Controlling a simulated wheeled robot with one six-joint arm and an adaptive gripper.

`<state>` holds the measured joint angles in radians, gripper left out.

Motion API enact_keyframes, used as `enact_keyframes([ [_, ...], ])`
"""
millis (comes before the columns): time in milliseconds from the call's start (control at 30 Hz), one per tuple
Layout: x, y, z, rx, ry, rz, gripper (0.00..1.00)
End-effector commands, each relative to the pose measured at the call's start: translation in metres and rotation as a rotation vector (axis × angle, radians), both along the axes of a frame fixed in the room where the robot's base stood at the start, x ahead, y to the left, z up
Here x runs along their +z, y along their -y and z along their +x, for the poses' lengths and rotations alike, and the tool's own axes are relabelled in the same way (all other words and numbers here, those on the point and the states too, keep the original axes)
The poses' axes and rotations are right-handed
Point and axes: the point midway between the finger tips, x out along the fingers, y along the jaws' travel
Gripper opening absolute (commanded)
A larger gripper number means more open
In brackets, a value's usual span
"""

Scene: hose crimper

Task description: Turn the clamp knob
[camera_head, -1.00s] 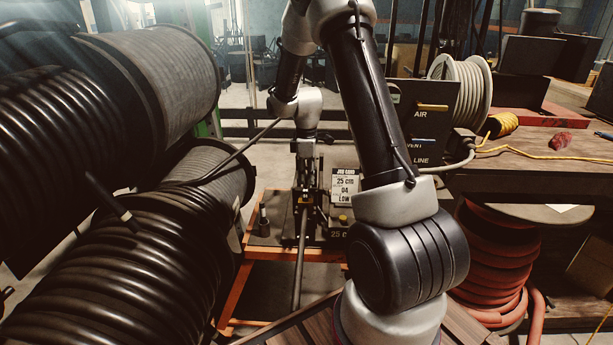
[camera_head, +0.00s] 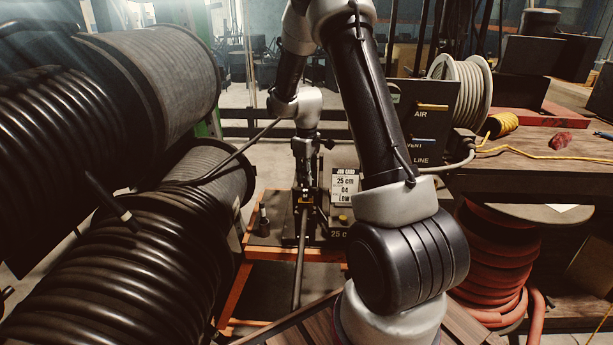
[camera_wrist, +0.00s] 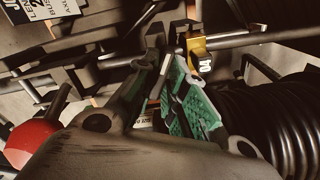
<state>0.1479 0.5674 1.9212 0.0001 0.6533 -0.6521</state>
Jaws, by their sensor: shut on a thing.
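My gripper (camera_wrist: 162,72) shows in the wrist view with its two green-padded fingers closed in around a thin part, which I take for the clamp knob (camera_wrist: 160,78). The fingers hide most of it. The knob cannot be made out there.
A red ball handle (camera_wrist: 34,143) lies at the wrist view's left, and black ribbed hose (camera_wrist: 285,120) at its right. In the head view, big hose reels (camera_head: 130,255) crowd the left. A job card (camera_head: 345,187) stands right of my gripper. A workbench (camera_head: 530,175) is at right.

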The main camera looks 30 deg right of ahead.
Motion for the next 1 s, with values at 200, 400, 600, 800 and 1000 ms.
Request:
enact_keyframes([
  [200,0.0006,0.0002,0.0005,-0.205,0.001,0.000,0.00],
  [400,0.0007,0.0002,0.0006,-0.395,0.001,-0.001,0.00],
  [600,0.0007,0.0002,0.0006,-0.584,0.001,-0.001,0.00],
  [800,0.0008,0.0003,0.0007,-0.774,0.002,0.000,0.00],
  [1000,0.0008,0.0003,0.0007,-0.964,0.002,0.000,0.00],
])
